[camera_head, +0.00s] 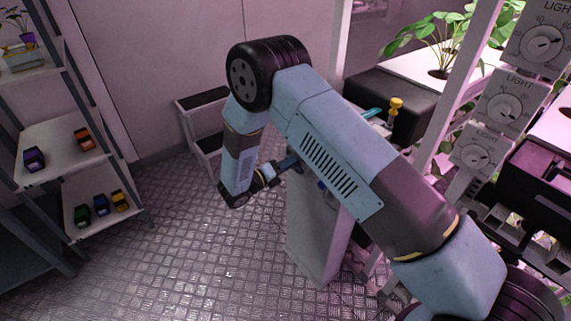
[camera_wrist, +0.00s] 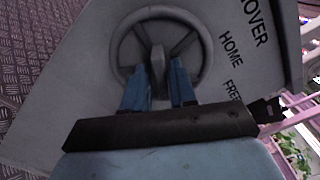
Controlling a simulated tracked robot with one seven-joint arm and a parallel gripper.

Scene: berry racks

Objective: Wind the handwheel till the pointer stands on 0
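The grey handwheel (camera_wrist: 203,68) shows in the wrist view, on the face of a grey panel (camera_wrist: 85,100). It has a round rim, spokes and a raised middle piece (camera_wrist: 157,62). My gripper (camera_wrist: 160,66) is over the wheel, its two blue fingers on either side of the middle piece, with gaps visible between. Whether a finger touches the wheel is unclear. In the head view my gripper (camera_head: 290,162) reaches towards a grey pedestal (camera_head: 312,235); my arm hides the wheel there. I see no pointer or 0 mark for the wheel.
The panel carries the words HOME (camera_wrist: 231,50), OVER and FREE, the last two partly cut off. LIGHT dials (camera_head: 502,108) stand at the right. A shelf rack (camera_head: 105,215) with small coloured items is at the left. A step stool (camera_head: 205,100) stands behind; the metal floor between is clear.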

